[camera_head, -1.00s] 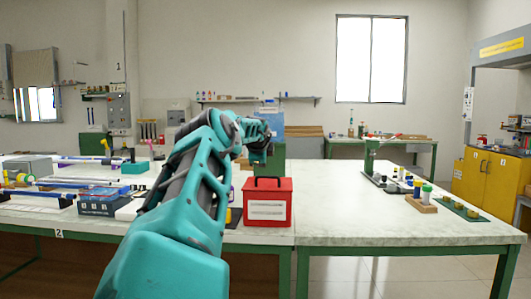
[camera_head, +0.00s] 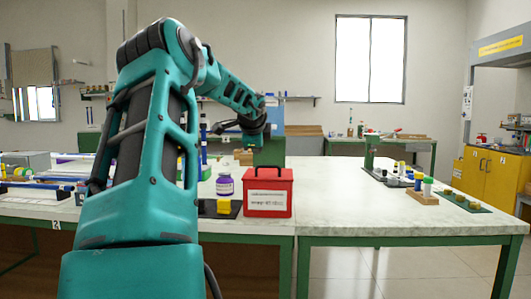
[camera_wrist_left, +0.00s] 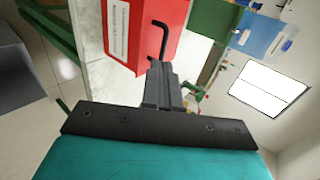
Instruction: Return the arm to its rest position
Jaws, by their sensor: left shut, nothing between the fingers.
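My left arm is raised across the left half of the head view, with its elbow high. The right gripper is in neither view.
A red box with a black handle (camera_head: 268,195) stands at the front of the table (camera_head: 340,215); it also shows in the left wrist view (camera_wrist_left: 150,30).

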